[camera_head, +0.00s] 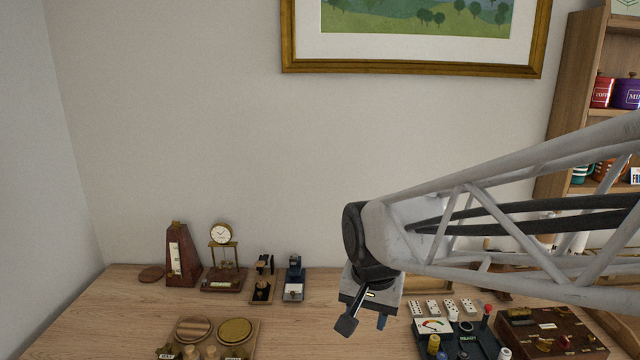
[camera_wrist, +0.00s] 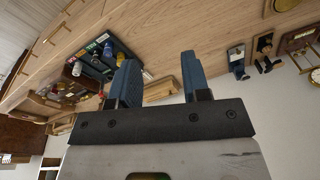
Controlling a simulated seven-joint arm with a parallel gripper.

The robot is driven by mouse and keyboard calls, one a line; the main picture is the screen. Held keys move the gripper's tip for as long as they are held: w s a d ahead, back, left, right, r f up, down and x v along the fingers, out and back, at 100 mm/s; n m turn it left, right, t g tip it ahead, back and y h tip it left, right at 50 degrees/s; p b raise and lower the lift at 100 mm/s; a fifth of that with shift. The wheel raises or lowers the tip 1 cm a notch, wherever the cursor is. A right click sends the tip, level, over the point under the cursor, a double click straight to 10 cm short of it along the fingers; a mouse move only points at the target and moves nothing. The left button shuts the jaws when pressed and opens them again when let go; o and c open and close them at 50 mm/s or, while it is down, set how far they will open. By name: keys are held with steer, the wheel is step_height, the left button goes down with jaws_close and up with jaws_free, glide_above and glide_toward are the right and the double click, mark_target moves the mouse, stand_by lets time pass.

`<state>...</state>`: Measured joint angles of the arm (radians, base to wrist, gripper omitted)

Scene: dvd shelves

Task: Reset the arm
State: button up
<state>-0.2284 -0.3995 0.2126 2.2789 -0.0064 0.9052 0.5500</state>
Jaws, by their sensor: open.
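My gripper (camera_head: 364,322) hangs at the end of my arm, above the back part of the wooden table (camera_head: 315,335). In the wrist view my gripper (camera_wrist: 158,88) shows two blue finger pads standing well apart. Nothing is between them, so it is open and empty. My arm reaches in from the right side of the head view.
A metronome (camera_head: 181,258), a clock (camera_head: 222,262) and two small devices stand along the table's back left. A round-disc board (camera_head: 213,335) lies in front. A dark game tray (camera_head: 462,338) and brown box (camera_head: 550,332) are at right, near a shelf (camera_head: 570,100).

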steer(key=s+d+n+t, duration=0.1)
steer(key=s+d+n, duration=0.2)
steer(key=s+d, duration=0.7)
steer(key=s, duration=0.3)
steer(key=shift+s+d+r+h, duration=0.2)
steer(key=shift+s+r+h, duration=0.1)
steer(key=shift+s, duration=0.1)
stand_by(0.5)
